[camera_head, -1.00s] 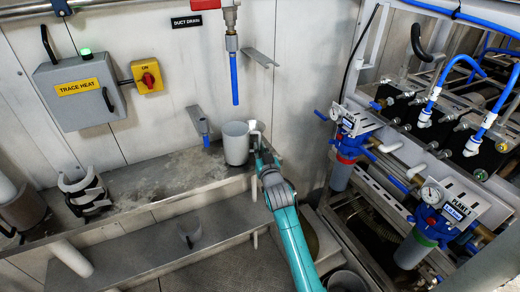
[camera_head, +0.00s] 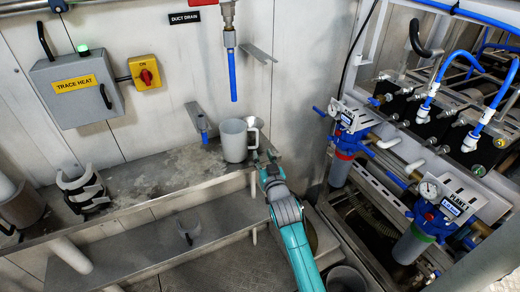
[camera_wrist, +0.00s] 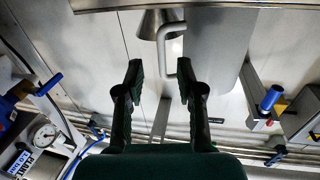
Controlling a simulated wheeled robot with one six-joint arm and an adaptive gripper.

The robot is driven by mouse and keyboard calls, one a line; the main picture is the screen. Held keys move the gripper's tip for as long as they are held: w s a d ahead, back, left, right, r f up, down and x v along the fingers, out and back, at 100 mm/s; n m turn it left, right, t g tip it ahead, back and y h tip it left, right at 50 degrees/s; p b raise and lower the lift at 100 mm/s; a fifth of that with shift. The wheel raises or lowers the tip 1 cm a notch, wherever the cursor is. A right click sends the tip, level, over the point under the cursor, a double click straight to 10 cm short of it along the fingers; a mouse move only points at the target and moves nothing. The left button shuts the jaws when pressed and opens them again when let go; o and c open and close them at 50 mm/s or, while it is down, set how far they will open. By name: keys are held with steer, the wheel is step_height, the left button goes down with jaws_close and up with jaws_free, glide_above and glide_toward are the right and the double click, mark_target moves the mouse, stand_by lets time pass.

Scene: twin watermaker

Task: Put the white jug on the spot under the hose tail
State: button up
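The white jug (camera_head: 234,142) stands upright on the ledge (camera_head: 160,182), below the blue hose tail (camera_head: 233,82). There is an open gap between the hose's lower end and the jug's rim. Any spot marked beneath the jug is hidden by it. The jug's handle points right. My gripper (camera_head: 264,156) is just right of and in front of the handle. In the wrist view, my gripper (camera_wrist: 165,78) has its two fingers spread, with nothing held between them. The grey jug body (camera_wrist: 212,50) and its handle show beyond the fingertips.
A grey bracket with a blue-tipped fitting (camera_head: 201,123) is on the wall left of the jug. A clamp-like holder (camera_head: 83,190) stands on the ledge's left. Blue filter units (camera_head: 345,145) and pipework fill the right. The middle of the ledge is clear.

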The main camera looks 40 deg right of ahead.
steer(key=shift+v, duration=2.75)
steer(key=shift+f, duration=0.1)
steer(key=s+a+f+n+y, duration=0.25)
steer(key=s+a+f, duration=0.25)
steer(key=s+a, duration=0.45)
steer(key=s+a+f+n+y, duration=0.1)
steer(key=s+a+f+y, duration=0.3)
steer(key=s+a, duration=0.5)
steer(key=s+a+r+n+y, duration=0.1)
steer(key=s+a+r, duration=0.1)
steer(key=s, duration=0.8)
steer(key=s+a+r+n+g+y, duration=0.1)
steer(key=s+a+r, duration=0.1)
steer(key=s, duration=0.9)
steer(key=shift+s+a, duration=0.2)
steer(key=shift+a, duration=0.65)
steer(key=shift+n, duration=0.25)
